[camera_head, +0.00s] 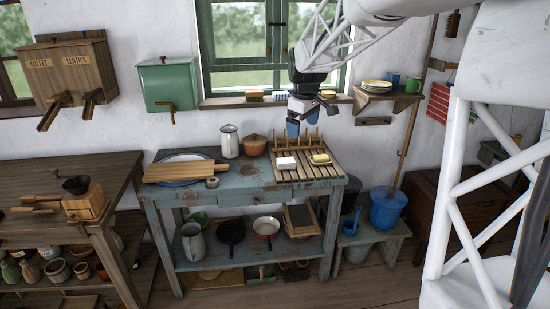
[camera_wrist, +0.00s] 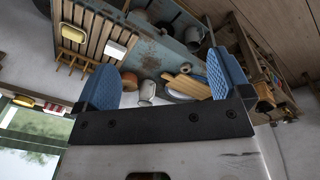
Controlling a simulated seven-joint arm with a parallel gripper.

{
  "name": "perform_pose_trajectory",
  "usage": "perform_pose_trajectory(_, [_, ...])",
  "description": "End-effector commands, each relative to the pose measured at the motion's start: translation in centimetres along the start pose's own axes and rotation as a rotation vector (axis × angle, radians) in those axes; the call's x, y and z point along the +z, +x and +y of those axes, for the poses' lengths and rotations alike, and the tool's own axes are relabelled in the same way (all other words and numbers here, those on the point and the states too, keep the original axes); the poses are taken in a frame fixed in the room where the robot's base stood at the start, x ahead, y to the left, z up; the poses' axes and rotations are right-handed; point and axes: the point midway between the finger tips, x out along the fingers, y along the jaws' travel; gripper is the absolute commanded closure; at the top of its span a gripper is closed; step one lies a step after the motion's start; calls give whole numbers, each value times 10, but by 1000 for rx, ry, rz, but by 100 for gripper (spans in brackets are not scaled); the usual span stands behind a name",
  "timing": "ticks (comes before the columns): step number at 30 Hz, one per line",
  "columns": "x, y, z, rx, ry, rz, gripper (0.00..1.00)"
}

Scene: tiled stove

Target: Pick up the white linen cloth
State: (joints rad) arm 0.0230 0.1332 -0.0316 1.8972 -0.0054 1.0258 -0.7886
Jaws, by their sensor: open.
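A small white block-like item (camera_head: 286,163), perhaps the folded white linen cloth, lies on the slatted wooden rack (camera_head: 300,172) on the blue table. Its material is too small to tell. A yellow item (camera_head: 320,158) lies to its right. In the wrist view the white item (camera_wrist: 115,49) and yellow item (camera_wrist: 73,33) lie on the slats. My gripper (camera_head: 298,127) hangs above the back of the rack, in front of the window. Its blue fingers (camera_wrist: 165,85) are apart with nothing between them, and it is clear of the white item.
Upright pegs line the rack's back edge. A shelf with dishes (camera_head: 376,87) is at right.

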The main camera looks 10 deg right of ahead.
Motion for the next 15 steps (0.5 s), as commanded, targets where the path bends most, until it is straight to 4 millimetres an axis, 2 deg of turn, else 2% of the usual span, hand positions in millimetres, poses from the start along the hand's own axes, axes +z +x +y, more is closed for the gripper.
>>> perform_pose_trajectory(15, [-79, 58, 84, -26, -213, -20, 4])
